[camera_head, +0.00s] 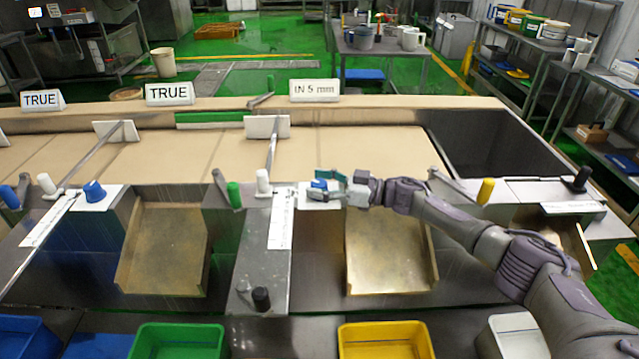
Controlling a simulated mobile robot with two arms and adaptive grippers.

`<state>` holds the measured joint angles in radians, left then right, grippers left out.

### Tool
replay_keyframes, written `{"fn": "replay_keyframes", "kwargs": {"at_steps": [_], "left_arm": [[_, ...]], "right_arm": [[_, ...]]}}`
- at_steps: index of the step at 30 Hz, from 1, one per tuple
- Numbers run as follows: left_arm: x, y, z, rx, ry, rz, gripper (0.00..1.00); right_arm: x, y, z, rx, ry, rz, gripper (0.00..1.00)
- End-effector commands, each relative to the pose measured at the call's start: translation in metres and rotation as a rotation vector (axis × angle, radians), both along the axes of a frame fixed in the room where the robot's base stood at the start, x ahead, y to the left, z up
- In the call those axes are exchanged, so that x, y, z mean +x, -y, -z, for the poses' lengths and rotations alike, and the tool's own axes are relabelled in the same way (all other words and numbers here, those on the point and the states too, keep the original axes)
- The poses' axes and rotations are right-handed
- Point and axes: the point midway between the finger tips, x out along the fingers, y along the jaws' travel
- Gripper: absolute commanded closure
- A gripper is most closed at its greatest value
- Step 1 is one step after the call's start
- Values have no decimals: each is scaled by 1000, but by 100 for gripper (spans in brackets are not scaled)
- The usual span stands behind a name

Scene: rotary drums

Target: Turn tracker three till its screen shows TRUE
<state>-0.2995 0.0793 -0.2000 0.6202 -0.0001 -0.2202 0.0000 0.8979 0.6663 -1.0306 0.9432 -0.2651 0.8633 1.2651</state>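Three small white screens stand along the back ledge. The left screen (41,100) and the middle screen (169,94) read TRUE; the right screen (314,90) reads "IN 5 mm". A blue knob (318,184) on a white plate (318,201) sits on the console below the right screen. My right gripper (328,186) reaches in from the right, with its fingers at this knob and partly covering it. Whether they are closed on it is too small to tell. Another blue knob (94,191) stands on a white plate at the left. My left gripper is out of view.
A green handle (234,195) and a white peg (263,182) stand just left of the plate. A yellow handle (486,191) stands right, beside my arm. Metal chutes (165,250) and coloured bins, green (180,340) and yellow (385,340), lie in front.

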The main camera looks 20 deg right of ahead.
Motion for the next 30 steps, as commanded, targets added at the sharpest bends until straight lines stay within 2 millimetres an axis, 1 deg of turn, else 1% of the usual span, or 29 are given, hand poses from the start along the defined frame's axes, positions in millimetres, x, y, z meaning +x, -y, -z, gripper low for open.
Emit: {"fn": "replay_keyframes", "kwargs": {"at_steps": [5,7,11,14,21,24,27,30], "left_arm": [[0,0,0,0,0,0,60],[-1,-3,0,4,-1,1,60],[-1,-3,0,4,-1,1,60],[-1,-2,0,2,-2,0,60],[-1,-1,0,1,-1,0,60],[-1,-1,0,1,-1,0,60],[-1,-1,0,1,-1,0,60],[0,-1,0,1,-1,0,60]], "right_arm": [[0,0,0,0,0,-1,31],[0,0,0,0,0,0,31],[-4,7,0,-1,0,1,31],[-12,21,1,-2,0,2,31],[-39,66,1,-2,0,3,31],[-48,81,1,-3,-1,2,31],[-56,93,1,-1,0,1,31],[-60,99,0,-1,1,0,31]]}}
